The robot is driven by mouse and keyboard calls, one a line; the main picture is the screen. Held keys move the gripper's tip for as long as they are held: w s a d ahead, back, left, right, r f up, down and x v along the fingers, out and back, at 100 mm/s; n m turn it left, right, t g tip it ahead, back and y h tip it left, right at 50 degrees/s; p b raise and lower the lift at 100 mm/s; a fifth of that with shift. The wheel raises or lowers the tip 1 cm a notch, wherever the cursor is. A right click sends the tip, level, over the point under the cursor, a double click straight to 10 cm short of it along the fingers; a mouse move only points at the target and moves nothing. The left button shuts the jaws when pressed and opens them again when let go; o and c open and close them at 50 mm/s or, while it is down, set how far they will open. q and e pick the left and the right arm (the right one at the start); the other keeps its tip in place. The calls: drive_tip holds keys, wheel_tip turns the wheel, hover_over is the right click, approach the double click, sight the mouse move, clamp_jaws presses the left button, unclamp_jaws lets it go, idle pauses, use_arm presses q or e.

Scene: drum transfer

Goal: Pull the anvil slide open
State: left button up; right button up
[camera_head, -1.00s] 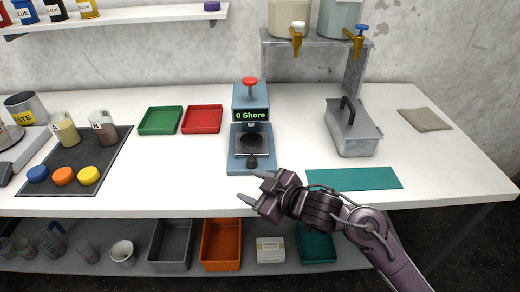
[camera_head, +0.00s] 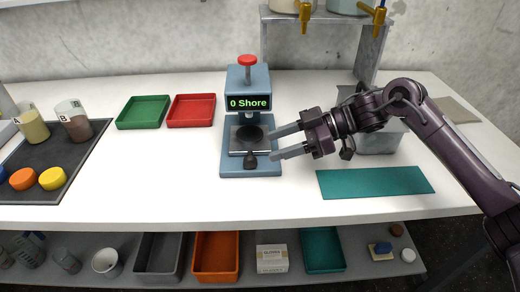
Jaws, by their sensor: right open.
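The blue hardness tester (camera_head: 247,78) stands on the white bench, with a red knob on top and a display reading "0 Shore". Its anvil slide (camera_head: 237,143) is a grey plate with a dark round pad, low in the frame. A dark knob (camera_head: 250,162) sits at the slide's front. My right gripper (camera_head: 272,144) is open and empty, just right of the slide, its fingers pointing left. Its fingertips lie close to the plate and knob; I cannot tell whether they touch. My left gripper is not in view.
A green tray (camera_head: 143,112) and a red tray (camera_head: 191,111) stand left of the tester. A metal container (camera_head: 379,142) is partly hidden behind my right arm. A teal mat (camera_head: 375,182) lies at the right front. The bench in front of the tester is clear.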

sight(260, 162)
drive_tip(key=x, duration=0.5)
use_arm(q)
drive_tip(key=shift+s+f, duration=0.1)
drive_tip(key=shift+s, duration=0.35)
use_arm(e)
drive_tip(key=shift+c, duration=0.2)
